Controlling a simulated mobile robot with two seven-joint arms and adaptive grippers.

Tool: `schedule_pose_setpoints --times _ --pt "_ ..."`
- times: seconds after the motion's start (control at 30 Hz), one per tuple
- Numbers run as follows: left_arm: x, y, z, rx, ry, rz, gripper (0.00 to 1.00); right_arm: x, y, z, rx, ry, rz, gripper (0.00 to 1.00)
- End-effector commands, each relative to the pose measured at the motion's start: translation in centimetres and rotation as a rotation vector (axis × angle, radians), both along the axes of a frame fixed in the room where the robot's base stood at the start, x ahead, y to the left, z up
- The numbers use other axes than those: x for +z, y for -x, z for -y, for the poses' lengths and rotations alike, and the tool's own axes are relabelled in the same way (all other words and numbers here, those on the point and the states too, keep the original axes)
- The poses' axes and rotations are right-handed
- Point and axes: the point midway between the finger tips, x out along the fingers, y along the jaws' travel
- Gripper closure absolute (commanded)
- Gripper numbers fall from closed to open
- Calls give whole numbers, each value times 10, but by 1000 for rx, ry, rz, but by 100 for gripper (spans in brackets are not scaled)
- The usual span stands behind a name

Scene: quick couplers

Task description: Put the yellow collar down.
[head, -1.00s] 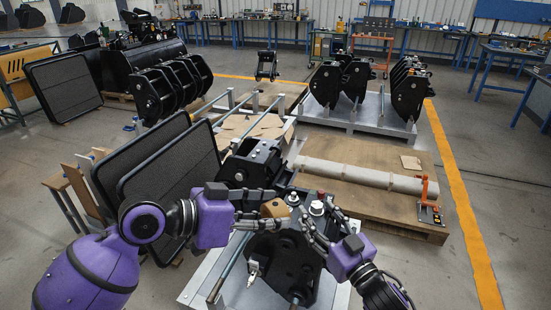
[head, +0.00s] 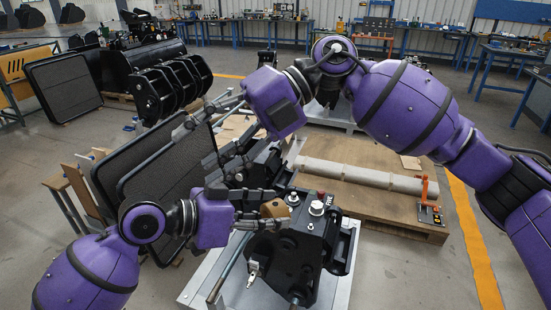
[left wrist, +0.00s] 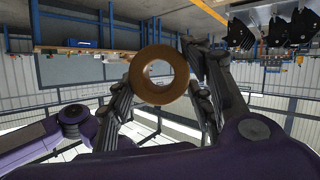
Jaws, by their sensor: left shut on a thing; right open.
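The yellow collar (head: 273,208), a tan-yellow ring, is between the fingers of my left gripper (head: 270,203) in the head view, close beside the black coupler body (head: 290,248). The fingers partly hide it there. In the left wrist view the collar (left wrist: 138,76) faces the camera with its round hole showing, and the fingers of my left gripper (left wrist: 160,80) close on it from both sides. I cannot tell whether the collar touches anything below it. My right gripper (head: 195,145) is open and empty, with its fingers spread over the black screen panels at the left.
The coupler stands on a grey metal frame (head: 345,265) with a silver-topped fitting (head: 317,208) on it. Two black screen panels (head: 150,180) stand to the left. A wooden pallet (head: 370,210) with a grey cylinder and an orange tool (head: 428,195) lies to the right. My right arm crosses above it.

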Motion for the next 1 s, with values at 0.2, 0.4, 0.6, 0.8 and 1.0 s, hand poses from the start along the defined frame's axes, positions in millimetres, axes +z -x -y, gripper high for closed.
schedule_pose_setpoints --times 0.2,0.4,0.6,0.8,1.0 --pt "0 0 0 0 1 1 84 -55 -13 49 195 539 353 47" --pt "1 0 0 0 2 1 84 -56 -38 94 249 855 505 47" --pt "1 0 0 0 2 1 84 -59 -46 109 259 950 539 47" --pt "0 0 0 0 2 1 84 -89 -45 109 261 949 536 47" --pt "1 0 0 0 2 1 84 -128 -44 109 261 947 536 47"
